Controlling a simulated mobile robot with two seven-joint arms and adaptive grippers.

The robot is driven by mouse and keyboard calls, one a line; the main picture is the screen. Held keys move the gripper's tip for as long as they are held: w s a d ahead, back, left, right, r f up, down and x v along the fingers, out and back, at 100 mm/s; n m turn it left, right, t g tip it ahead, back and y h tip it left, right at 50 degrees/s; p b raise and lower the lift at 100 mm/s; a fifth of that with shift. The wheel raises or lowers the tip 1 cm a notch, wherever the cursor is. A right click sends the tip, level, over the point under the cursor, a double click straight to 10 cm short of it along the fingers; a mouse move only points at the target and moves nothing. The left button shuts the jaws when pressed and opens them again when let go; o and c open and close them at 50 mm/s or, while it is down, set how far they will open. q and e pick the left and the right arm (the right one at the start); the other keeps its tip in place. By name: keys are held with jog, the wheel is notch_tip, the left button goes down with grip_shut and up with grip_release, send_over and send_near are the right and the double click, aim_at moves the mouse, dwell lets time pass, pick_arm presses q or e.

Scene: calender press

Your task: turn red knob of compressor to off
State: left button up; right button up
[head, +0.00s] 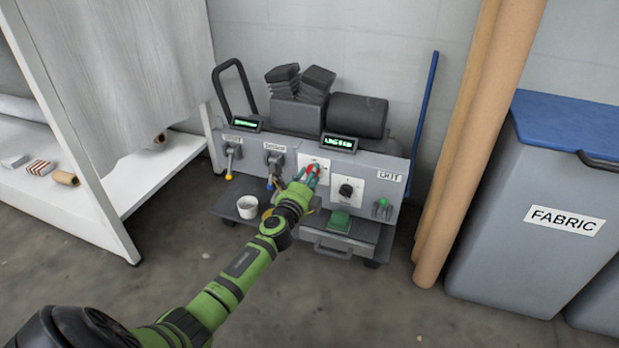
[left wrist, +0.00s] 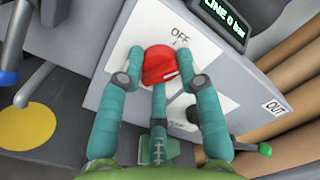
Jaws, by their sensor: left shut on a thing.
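The compressor (head: 290,168) is a grey unit against the back wall with small green-lit displays. Its red knob (head: 312,169) sits on a white plate on the front panel, and it also shows in the left wrist view (left wrist: 159,67). The word OFF is printed on the plate beside the knob. My left gripper (head: 306,174) reaches the knob, and in the left wrist view its teal fingers (left wrist: 161,75) are closed around the knob's sides. Part of the knob is hidden by the fingers. My right gripper is in neither view.
A black knob (head: 347,190) and a green-handled valve (head: 382,208) are right of the red knob. Tall brown rolls (head: 470,150) and a FABRIC bin (head: 545,210) stand at right, a white rack (head: 110,190) at left.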

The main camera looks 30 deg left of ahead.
pick_arm(q)
jog(key=n, duration=0.5)
jog(key=shift+d, duration=0.15)
jog(key=shift+n, duration=0.4)
jog(key=o, duration=1.1)
jog(key=shift+o, duration=0.2)
